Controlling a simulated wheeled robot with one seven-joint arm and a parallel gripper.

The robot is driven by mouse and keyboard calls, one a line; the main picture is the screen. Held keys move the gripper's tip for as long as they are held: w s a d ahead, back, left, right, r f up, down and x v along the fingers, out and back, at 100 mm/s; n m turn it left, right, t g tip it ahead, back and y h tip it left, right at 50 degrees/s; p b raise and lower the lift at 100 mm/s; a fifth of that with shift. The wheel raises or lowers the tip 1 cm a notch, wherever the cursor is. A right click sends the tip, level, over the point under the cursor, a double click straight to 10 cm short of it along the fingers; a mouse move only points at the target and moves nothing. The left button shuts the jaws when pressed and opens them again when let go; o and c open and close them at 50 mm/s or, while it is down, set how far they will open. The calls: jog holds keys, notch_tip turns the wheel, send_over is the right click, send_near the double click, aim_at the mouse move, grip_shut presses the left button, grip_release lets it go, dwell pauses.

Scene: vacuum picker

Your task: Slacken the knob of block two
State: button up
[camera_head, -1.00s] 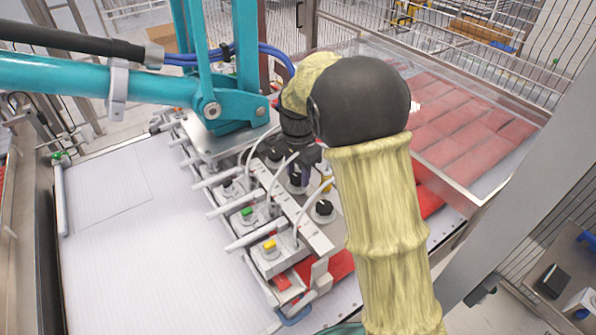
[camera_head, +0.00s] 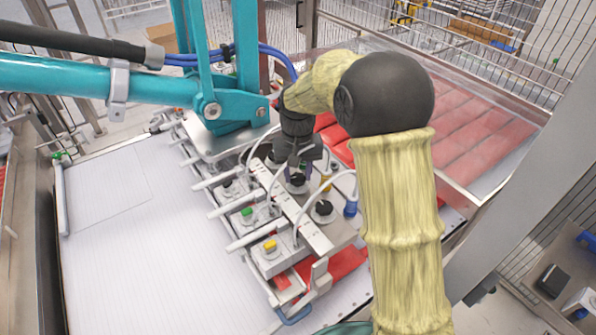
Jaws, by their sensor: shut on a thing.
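A row of grey blocks with black round knobs runs along the machine's bar. The near knob (camera_head: 323,209) is bare. The middle knob (camera_head: 297,181), which I take for that of block two, sits behind it in the row. My gripper (camera_head: 300,168) points down at this middle knob and is shut on it, as far as I can see. The exact contact of the fingertips is small and partly hidden. Whether the knob is turned cannot be made out. Further knobs lie partly behind my gripper.
Front boxes carry a yellow button (camera_head: 270,246) and a green button (camera_head: 247,213). White hoses loop close to my gripper. A teal machine arm (camera_head: 100,78) stands left. Red packs (camera_head: 470,140) lie under a clear cover at right.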

aim_at(298, 177)
jog(key=n, duration=0.5)
jog(key=shift+r+n+p, duration=0.15)
jog(key=shift+n+p, duration=0.15)
jog(key=shift+p, duration=0.05)
jog(key=n+p, duration=0.1)
jog(key=n, duration=0.4)
jog(key=shift+n, duration=0.3)
jog(key=o, duration=1)
notch_tip(298, 177, up, 17)
jog(key=b, duration=0.3)
jog(key=shift+r, duration=0.15)
